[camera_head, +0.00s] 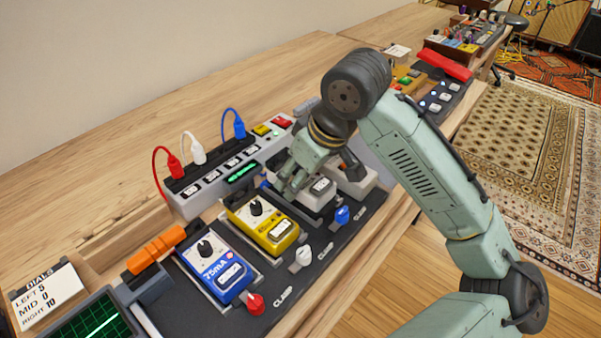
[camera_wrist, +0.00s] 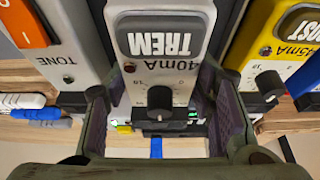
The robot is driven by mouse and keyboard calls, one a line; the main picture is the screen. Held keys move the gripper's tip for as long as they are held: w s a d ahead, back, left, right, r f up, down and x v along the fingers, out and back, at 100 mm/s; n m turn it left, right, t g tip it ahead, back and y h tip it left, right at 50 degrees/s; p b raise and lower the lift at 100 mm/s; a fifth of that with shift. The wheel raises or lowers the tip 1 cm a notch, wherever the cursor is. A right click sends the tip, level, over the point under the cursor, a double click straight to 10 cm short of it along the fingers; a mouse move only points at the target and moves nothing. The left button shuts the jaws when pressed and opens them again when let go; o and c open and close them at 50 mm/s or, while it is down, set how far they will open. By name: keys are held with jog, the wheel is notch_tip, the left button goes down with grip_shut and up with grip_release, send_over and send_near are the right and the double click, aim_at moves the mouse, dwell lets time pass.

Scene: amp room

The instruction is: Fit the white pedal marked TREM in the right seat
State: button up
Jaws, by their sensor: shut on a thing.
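The white TREM pedal (camera_head: 319,191) is at the right end of the black board (camera_head: 285,262), over the right seat by the blue clamp knob (camera_head: 342,215). I cannot tell whether it is fully down. My gripper (camera_head: 316,170) is shut on it from above. In the wrist view, the fingers of my gripper (camera_wrist: 160,82) flank the TREM pedal (camera_wrist: 157,62), whose label and dark knob show. The arm and fingers hide the pedal's rear in the head view. The yellow pedal (camera_head: 264,224) sits in the middle seat and the blue pedal (camera_head: 214,268) in the left.
A power unit (camera_head: 212,190) with red, white and blue plugs runs behind the board. A DIALS card (camera_head: 47,295) stands front left.

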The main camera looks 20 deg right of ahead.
jog(key=shift+f, duration=0.45)
dwell(0.3)
jog(key=shift+s+a+f+b, duration=0.1)
jog(key=shift+s+f+b, duration=0.15)
jog(key=shift+f+b, duration=0.35)
dwell(1.7)
jog(key=o, duration=1.2)
jog(key=shift+f, duration=0.2)
jog(key=shift+o, duration=0.6)
jog(key=shift+w+f, duration=0.1)
jog(key=shift+w, duration=0.05)
jog(key=o, duration=0.3)
jog(key=shift+o, duration=0.4)
jog(key=shift+o, duration=0.9)
jog(key=shift+d+r, duration=0.2)
jog(key=shift+d, duration=0.05)
jog(key=shift+r+p, duration=0.2)
jog(key=shift+p, duration=0.2)
